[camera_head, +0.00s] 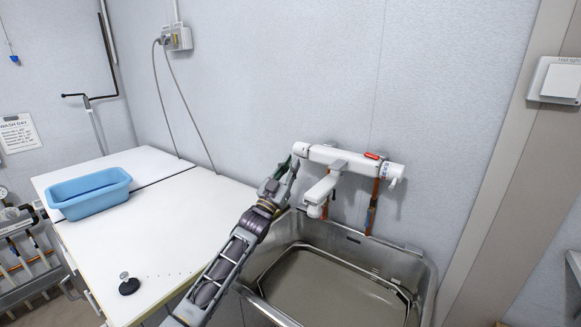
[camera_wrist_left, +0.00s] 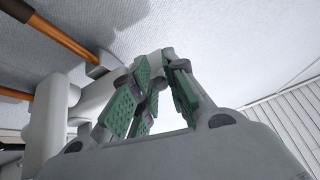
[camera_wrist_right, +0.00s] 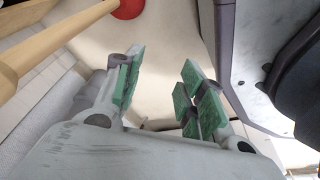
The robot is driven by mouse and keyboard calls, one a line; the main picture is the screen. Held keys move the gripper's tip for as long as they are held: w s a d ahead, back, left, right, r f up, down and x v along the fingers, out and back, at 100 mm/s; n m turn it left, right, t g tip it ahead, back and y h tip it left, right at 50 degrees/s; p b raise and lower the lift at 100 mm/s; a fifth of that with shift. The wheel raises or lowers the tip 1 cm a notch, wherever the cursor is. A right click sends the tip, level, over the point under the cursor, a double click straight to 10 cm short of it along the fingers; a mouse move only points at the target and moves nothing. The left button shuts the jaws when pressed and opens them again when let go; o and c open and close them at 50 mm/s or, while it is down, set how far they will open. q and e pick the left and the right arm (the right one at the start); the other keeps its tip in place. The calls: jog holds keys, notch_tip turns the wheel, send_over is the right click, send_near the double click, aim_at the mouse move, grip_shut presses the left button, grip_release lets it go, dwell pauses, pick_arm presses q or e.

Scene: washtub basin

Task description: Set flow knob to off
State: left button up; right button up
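The white wall faucet (camera_head: 345,160) is a horizontal bar with a spout (camera_head: 320,190). Its rounded left end (camera_head: 301,149) looks like a knob; a small white lever (camera_head: 393,182) and a red piece (camera_head: 373,155) sit at its right end. I cannot tell which is the flow knob. My left gripper (camera_head: 288,169) is right at the faucet's left end. In the left wrist view its green pads (camera_wrist_left: 163,90) stand a narrow gap apart beside the white faucet body (camera_wrist_left: 65,115); whether they grip anything is unclear. My right gripper (camera_wrist_right: 160,90) is open and empty, outside the head view.
A metal washtub basin (camera_head: 420,262) lies below the faucet. Copper-coloured pipes (camera_head: 372,205) run down the wall behind. A white worktop (camera_head: 150,240) with a blue tub (camera_head: 62,203) is on the left. A wall switch (camera_head: 556,80) is at the right.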

pick_arm(q)
jog(key=o, duration=0.3)
jog(key=shift+o, duration=0.2)
jog(key=shift+a+f, duration=0.1)
jog(key=v, duration=1.1)
jog(key=shift+s+f, duration=0.2)
jog(key=shift+s, duration=0.1)
jog(key=shift+a+r, duration=0.1)
jog(key=shift+a, duration=0.05)
pick_arm(e)
jog(key=shift+s, duration=0.1)
dwell(0.3)
pick_arm(q)
notch_tip(320, 180, up, 22)
jog(key=p, duration=2.2)
pick_arm(e)
jog(key=s+d+r, duration=0.1)
jog(key=s+r, duration=0.4)
jog(key=s, duration=0.3)
jog(key=s+r+g, duration=0.1)
jog(key=s+r, duration=0.5)
jog(key=s, duration=0.3)
jog(key=shift+s+d+r+g, duration=0.2)
jog(key=shift+d+r+g, duration=0.1)
jog(key=shift+d, duration=0.1)
